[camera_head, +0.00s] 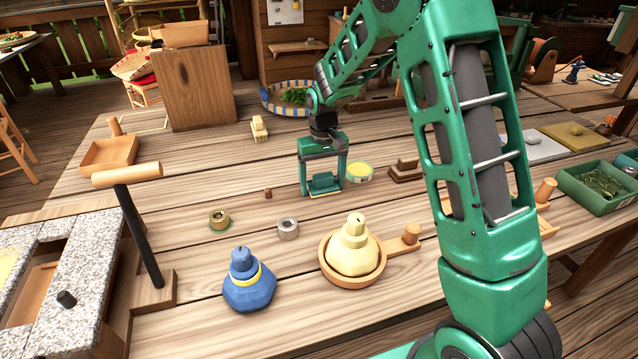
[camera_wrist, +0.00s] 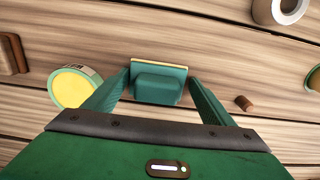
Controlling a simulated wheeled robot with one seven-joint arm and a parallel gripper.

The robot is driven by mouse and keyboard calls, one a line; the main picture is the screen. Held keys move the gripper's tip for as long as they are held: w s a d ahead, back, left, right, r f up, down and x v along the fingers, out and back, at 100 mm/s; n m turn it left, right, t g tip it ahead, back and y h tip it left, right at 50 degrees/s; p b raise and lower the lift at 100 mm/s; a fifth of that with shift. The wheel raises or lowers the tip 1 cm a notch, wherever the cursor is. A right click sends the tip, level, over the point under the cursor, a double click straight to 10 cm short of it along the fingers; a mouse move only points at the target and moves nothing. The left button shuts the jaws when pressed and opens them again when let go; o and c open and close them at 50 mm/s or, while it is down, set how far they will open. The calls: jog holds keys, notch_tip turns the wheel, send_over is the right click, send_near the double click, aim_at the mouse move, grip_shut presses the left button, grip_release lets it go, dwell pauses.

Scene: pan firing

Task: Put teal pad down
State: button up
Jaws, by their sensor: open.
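The teal pad (camera_head: 324,183) rests on the wooden table under my gripper (camera_head: 323,190). It is a small teal block with a yellowish layer along its bottom edge. In the wrist view the teal pad (camera_wrist: 158,84) lies between the two green fingers of my gripper (camera_wrist: 160,82). The fingers stand apart, one at each side of the pad, with a small gap showing at the right. My gripper is open and reaches down to about table height.
A round yellow-topped tin (camera_head: 358,172) stands close at the right of my gripper, with a brown block (camera_head: 405,171) beyond. A small brown peg (camera_head: 268,193) lies to the left. A metal ring (camera_head: 288,228), blue bottle (camera_head: 248,282) and cream bottle in a wooden pan (camera_head: 352,250) stand nearer.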

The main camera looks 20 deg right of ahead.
aim_at(324, 175)
jog(key=shift+s+d+f, duration=0.1)
jog(key=shift+d+f, duration=0.15)
jog(key=shift+d, duration=0.25)
jog(key=shift+r, duration=0.4)
jog(key=r, duration=1)
jog(key=shift+w+a+r, duration=0.2)
jog(key=shift+a, duration=0.05)
jog(key=shift+r, duration=0.75)
